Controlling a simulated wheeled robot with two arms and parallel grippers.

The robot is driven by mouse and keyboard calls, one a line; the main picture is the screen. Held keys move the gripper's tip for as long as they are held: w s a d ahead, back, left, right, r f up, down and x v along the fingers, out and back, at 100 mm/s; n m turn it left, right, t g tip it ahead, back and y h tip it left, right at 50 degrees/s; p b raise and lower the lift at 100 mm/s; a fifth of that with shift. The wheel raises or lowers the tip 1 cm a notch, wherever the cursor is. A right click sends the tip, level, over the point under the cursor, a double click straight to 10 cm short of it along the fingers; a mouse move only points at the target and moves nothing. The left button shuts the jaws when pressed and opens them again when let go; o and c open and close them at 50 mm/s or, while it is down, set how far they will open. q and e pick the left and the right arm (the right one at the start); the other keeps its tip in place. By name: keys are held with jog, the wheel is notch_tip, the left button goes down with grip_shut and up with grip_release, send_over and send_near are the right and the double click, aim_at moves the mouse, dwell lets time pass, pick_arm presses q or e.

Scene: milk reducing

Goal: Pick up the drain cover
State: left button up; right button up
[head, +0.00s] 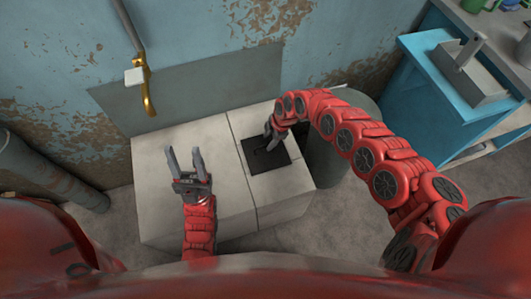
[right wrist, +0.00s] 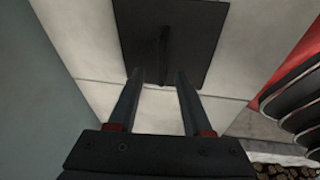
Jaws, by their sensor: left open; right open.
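The drain cover (head: 277,158) is a dark square plate lying on the right part of a pale block. In the right wrist view the drain cover (right wrist: 190,40) has a thin upright handle (right wrist: 164,55) across its middle. My right gripper (head: 268,136) is over the cover's far edge. In the right wrist view my right gripper (right wrist: 158,74) is open, its fingertips apart on either side of the handle's near end; I cannot tell whether they touch anything. My left gripper (head: 184,155) is open and empty, above the left part of the block.
The pale block (head: 155,165) stands against a peeling blue wall (head: 60,60). A brass tap (head: 148,95) hangs above it at the left. A grey cylinder (head: 330,165) stands close on its right. A blue cabinet (head: 425,100) is further right. A pipe (head: 50,175) runs at the left.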

aim_at(265, 146)
jog(key=b+x, duration=0.1)
jog(key=x, duration=0.4)
jog(key=shift+f+b, duration=0.2)
jog(key=shift+b, duration=0.2)
grip_shut()
jog(key=shift+s, duration=0.1)
dwell(0.9)
